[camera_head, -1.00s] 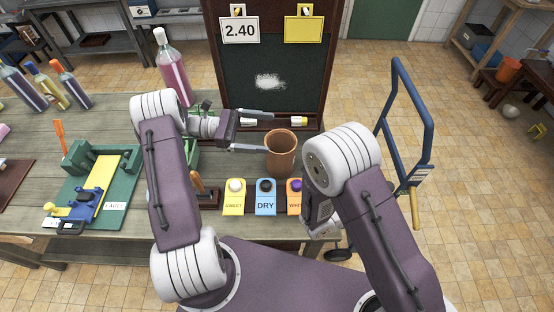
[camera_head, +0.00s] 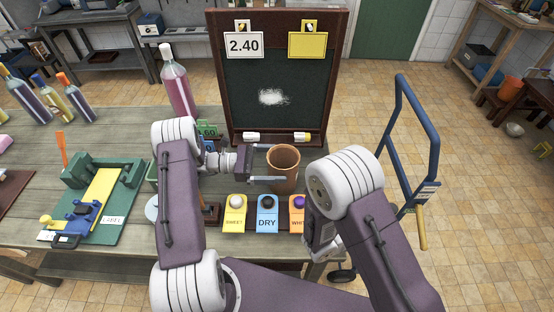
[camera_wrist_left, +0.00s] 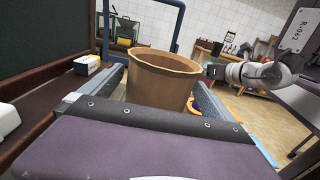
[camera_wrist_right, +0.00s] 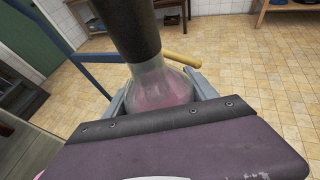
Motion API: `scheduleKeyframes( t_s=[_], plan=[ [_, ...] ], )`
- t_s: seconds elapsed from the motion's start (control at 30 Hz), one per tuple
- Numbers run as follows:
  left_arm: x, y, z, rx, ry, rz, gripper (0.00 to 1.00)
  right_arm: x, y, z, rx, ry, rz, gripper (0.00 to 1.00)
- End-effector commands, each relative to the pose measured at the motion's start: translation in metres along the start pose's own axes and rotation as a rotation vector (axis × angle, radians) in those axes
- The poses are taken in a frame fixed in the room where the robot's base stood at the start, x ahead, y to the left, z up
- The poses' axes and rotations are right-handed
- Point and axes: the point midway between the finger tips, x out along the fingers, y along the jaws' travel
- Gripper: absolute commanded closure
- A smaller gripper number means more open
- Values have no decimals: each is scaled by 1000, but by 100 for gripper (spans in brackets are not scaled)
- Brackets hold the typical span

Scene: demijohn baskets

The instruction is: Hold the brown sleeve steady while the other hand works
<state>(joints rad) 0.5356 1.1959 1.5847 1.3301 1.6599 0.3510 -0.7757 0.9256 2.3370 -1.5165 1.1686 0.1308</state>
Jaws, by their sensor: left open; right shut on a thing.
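The brown sleeve (camera_head: 284,172), an open-topped tapered cup shape, stands upright on the table in front of the chalkboard. My left gripper (camera_head: 268,164) is open, with one finger on the far side of the sleeve and one on the near side. In the left wrist view the sleeve (camera_wrist_left: 160,88) sits between the spread fingers; contact cannot be told. My right gripper (camera_wrist_right: 162,95) is shut on a clear glass vessel with pink contents (camera_wrist_right: 165,88) and a dark neck (camera_wrist_right: 133,28). In the head view my right arm mostly hides it.
The chalkboard (camera_head: 280,75) stands behind the sleeve. A pink bottle (camera_head: 176,82) stands behind my left arm. A blue hand truck (camera_head: 432,150) stands right.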

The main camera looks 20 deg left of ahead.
Motion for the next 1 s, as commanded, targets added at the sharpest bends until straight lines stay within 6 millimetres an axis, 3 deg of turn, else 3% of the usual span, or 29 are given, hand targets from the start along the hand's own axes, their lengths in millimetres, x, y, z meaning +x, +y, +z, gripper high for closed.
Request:
scheduleKeyframes(
  t_s=[0.1,0.3,0.67,0.83,1.0],
  plan=[
    [21,-1,3,-1,-1,-3,0,-3,0,9,1,-4,1,100],
    [41,0,2,1,-1,-2,0,-5,0,13,1,-4,0,100],
    [46,0,0,1,-1,1,0,-5,0,13,1,-4,1,100],
    [46,0,0,1,-1,1,44,-5,0,13,1,-4,1,100],
    [46,0,0,1,-1,1,48,-5,0,13,1,-4,1,100]
  ],
)
